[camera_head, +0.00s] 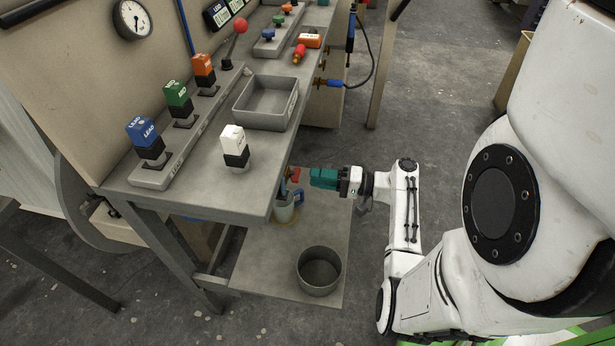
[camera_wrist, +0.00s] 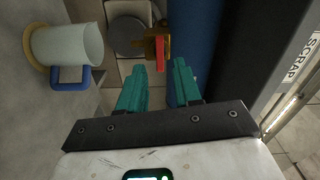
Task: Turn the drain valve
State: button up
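The drain valve is a brass fitting (camera_wrist: 150,46) with a red lever (camera_wrist: 160,52), seen at the top middle of the wrist view. In the head view its red handle (camera_head: 295,174) shows just beyond the table's right edge, partly hidden by the table. My gripper (camera_head: 310,178) has teal fingers and points left at the valve from the right. The red lever stands just ahead of the gap between the fingertips, and contact is not visible.
A pale mug (camera_wrist: 68,46) with a blue handle is left of the valve. A blue cylinder (camera_wrist: 193,40) stands close on the right. A metal pot (camera_head: 319,271) sits on the lower shelf. The table edge (camera_head: 272,200) is close to my gripper. Open floor lies behind it.

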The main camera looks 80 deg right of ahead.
aim_at(295, 175)
jog(key=shift+w+a, duration=0.15)
jog(key=shift+w, duration=1.65)
jog(key=shift+c, duration=0.4)
grip_shut()
